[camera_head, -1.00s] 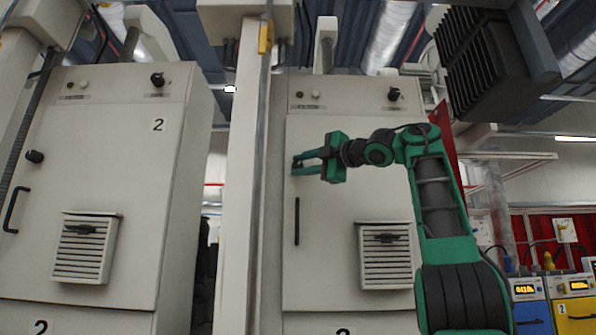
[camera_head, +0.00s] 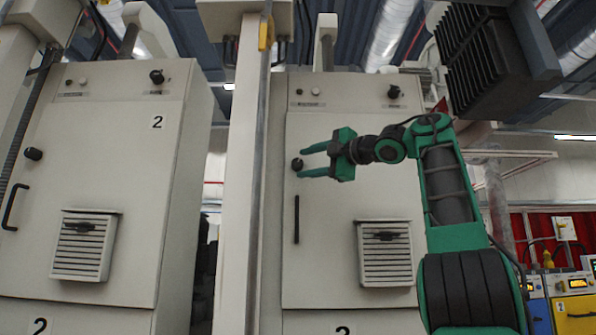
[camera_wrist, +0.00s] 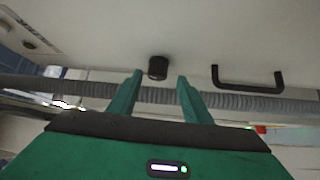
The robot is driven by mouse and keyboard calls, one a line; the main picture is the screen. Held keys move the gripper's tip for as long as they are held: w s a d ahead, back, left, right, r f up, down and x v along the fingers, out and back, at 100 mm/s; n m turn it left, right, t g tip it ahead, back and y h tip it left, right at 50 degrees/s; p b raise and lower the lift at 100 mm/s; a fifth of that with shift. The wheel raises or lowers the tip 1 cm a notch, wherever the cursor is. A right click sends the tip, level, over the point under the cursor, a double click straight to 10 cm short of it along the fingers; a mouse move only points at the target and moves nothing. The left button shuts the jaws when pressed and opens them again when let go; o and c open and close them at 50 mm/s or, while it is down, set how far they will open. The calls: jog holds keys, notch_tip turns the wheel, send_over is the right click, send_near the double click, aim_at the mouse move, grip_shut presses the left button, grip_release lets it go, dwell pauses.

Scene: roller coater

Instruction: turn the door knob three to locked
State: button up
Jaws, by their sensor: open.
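The black round door knob (camera_head: 297,164) sits on the left side of the right-hand cabinet door (camera_head: 345,205), above a black vertical handle (camera_head: 297,220). My green gripper (camera_head: 301,162) is open, its fingers pointing left toward the knob. In the wrist view the knob (camera_wrist: 158,67) lies just beyond the fingertips, centred between them, and my gripper (camera_wrist: 160,78) holds nothing. The fingers appear clear of the knob. The knob's marking is too small to read.
A vented box (camera_head: 386,254) juts from the lower door. A light post (camera_head: 241,180) stands left of this cabinet. A similar cabinet (camera_head: 110,190) with its own knob (camera_head: 33,154) stands further left. A dark finned block (camera_head: 490,65) hangs at upper right.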

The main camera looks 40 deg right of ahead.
jog(key=v, duration=0.8)
jog(key=shift+f, duration=0.15)
jog(key=shift+w, duration=0.1)
notch_tip(320, 180, up, 8)
jog(key=w+m+t, duration=0.2)
jog(key=m+t, duration=0.2)
jog(key=m+t+h, duration=0.1)
jog(key=m+h, duration=1.5)
jog(key=m, duration=0.3)
send_near(297, 167)
jog(key=x, duration=1)
jog(key=shift+s, duration=0.1)
jog(key=c, duration=1.1)
